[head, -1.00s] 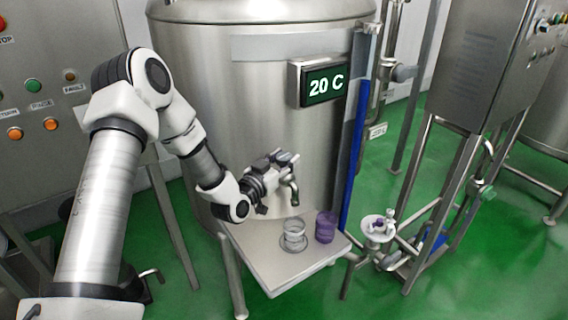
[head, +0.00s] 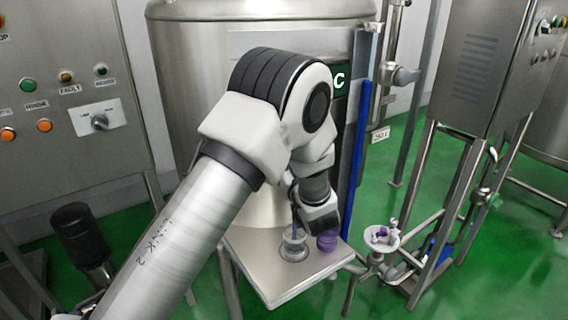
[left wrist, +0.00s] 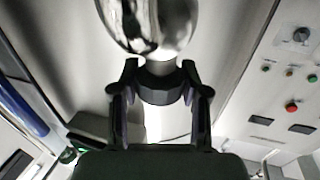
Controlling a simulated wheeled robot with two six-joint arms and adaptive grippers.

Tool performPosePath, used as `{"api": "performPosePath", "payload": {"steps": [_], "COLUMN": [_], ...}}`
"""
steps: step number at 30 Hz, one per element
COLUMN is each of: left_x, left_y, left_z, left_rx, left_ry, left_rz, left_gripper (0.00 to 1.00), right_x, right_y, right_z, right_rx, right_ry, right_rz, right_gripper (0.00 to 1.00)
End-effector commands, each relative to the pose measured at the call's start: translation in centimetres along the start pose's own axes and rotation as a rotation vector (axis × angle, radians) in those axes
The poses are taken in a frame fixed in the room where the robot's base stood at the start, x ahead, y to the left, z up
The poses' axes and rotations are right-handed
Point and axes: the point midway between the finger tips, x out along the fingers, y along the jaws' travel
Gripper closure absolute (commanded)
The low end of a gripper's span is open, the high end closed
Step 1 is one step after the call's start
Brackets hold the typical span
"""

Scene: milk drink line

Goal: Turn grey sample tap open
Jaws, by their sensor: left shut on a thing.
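In the left wrist view, my left gripper (left wrist: 160,104) has its two fingers closed on either side of a dark grey collar of the grey sample tap (left wrist: 160,88). A shiny rounded metal part shows just beyond the collar at the top of that view. In the head view, my left arm reaches across the front of the steel tank (head: 190,75) and hides most of the tap and the fingertips. My right gripper is in neither current view.
A small steel shelf (head: 285,280) stands below the tap. A control panel (head: 60,75) is at the left.

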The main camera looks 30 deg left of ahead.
Motion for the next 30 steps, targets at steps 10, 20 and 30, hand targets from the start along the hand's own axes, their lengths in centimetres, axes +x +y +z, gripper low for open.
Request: {"api": "performPosePath", "payload": {"steps": [10,20,30], "left_x": [0.05,0.09,0.09], "left_y": [0.19,0.11,0.03], "left_z": [-0.08,-0.07,-0.10], "left_rx": [-0.003,-0.002,0.000], "left_ry": [0.002,0.001,0.001], "left_rz": [-0.306,-0.491,-0.543], "left_gripper": [0.90,0.90,0.90], "right_x": [-0.45,-0.41,-0.40], "right_y": [0.00,0.00,0.00], "right_z": [0.00,0.00,0.00], "right_rx": [0.000,0.000,0.000], "right_ry": [0.000,0.000,0.000], "right_rz": [0.000,0.000,0.000], "right_gripper": [1.00,1.00,1.00]}}
